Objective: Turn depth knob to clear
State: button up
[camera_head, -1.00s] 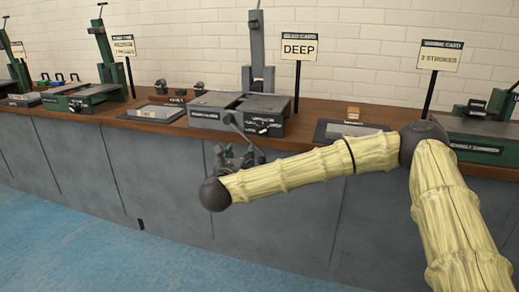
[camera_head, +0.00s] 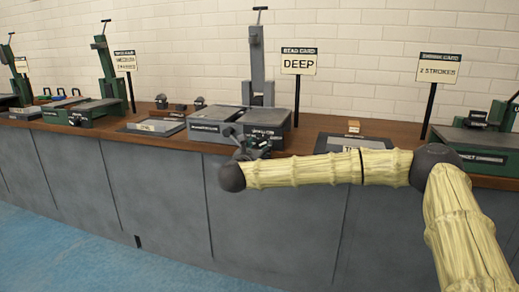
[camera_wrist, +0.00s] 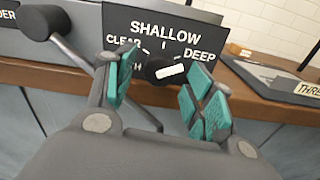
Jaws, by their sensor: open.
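The depth knob (camera_wrist: 156,66) is a dark round knob with a white pointer bar on a black label plate (camera_wrist: 170,20). The plate reads CLEAR at left, SHALLOW at top and DEEP at right; the pointer leans right, toward the DEEP side. My gripper (camera_wrist: 160,85) is open, with its teal pads to the left and right of the knob. I cannot tell whether either pad touches it. In the head view my gripper (camera_head: 254,146) is at the front of the grey machine (camera_head: 205,113), and the knob is hard to make out there.
A lever with a dark round end (camera_wrist: 40,20) reaches across the left of the wrist view, near my left finger. A sign reading DEEP (camera_head: 298,61) stands behind the machine. A dark tray (camera_head: 325,143) with a small wooden block (camera_head: 353,126) lies to its right on the bench.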

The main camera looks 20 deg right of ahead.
jog(key=shift+w+d, duration=0.3)
jog(key=shift+w, duration=0.2)
jog(key=c, duration=1)
